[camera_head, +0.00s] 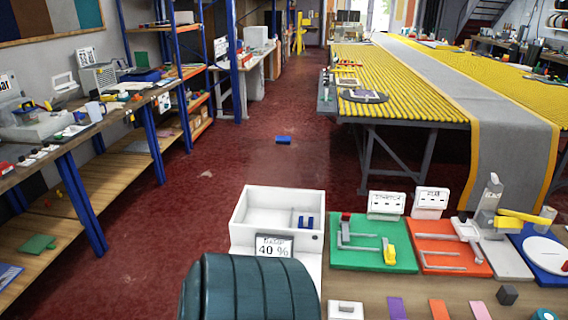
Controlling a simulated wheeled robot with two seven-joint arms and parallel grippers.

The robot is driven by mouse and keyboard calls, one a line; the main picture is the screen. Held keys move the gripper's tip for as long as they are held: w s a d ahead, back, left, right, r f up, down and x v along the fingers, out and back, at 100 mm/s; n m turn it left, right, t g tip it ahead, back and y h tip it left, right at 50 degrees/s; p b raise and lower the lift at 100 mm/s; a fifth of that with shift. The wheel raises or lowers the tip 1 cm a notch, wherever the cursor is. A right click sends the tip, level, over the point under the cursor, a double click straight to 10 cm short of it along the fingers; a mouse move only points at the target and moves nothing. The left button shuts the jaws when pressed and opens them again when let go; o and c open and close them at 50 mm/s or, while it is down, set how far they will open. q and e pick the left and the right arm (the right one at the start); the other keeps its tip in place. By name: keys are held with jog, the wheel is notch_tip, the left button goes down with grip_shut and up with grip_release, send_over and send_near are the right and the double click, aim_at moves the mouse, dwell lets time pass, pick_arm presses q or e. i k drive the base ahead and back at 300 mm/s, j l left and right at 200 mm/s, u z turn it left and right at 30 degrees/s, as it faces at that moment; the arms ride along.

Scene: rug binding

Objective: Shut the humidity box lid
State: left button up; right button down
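A white open-topped box (240,234) stands at the near edge of the table in the lower middle. Its front carries a display reading "DAMP 40 %" (274,246), so it looks like the humidity box. I see into its pale interior, where a small blue item (305,222) sits at the right. I cannot make out a separate lid on it. Neither of my grippers is in view.
A dark teal ribbed rounded thing (250,290) fills the near foreground and hides part of the box's front. To the right are a green board (345,258), an orange board (455,262) and white labelled blocks (386,204).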

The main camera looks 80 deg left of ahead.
aim_at(279, 140)
jog(key=k+j, duration=0.25)
jog(key=k, duration=0.15)
jog(key=k+j, duration=0.25)
jog(key=k, duration=0.2)
jog(key=k+j+z, duration=0.15)
jog(key=k+j, duration=0.3)
jog(key=j, duration=0.2)
jog(key=k+j+z, duration=0.1)
jog(key=k+j, duration=0.35)
jog(key=j, duration=0.15)
jog(key=j+z, duration=0.1)
jog(key=j, duration=0.5)
jog(key=k+j, duration=0.15)
jog(key=j, duration=0.5)
jog(key=k+j+z, duration=0.15)
jog(key=j, duration=0.45)
jog(key=i+j, duration=0.15)
jog(key=j, duration=0.25)
jog(key=i+j, duration=0.1)
jog(key=j, duration=0.3)
jog(key=i+j+z, duration=0.1)
jog(key=j, duration=0.35)
jog(key=i+j, duration=0.15)
jog(key=j, duration=0.25)
jog(key=i+j, duration=0.1)
jog(key=j, duration=0.3)
jog(key=i+z, duration=0.05)
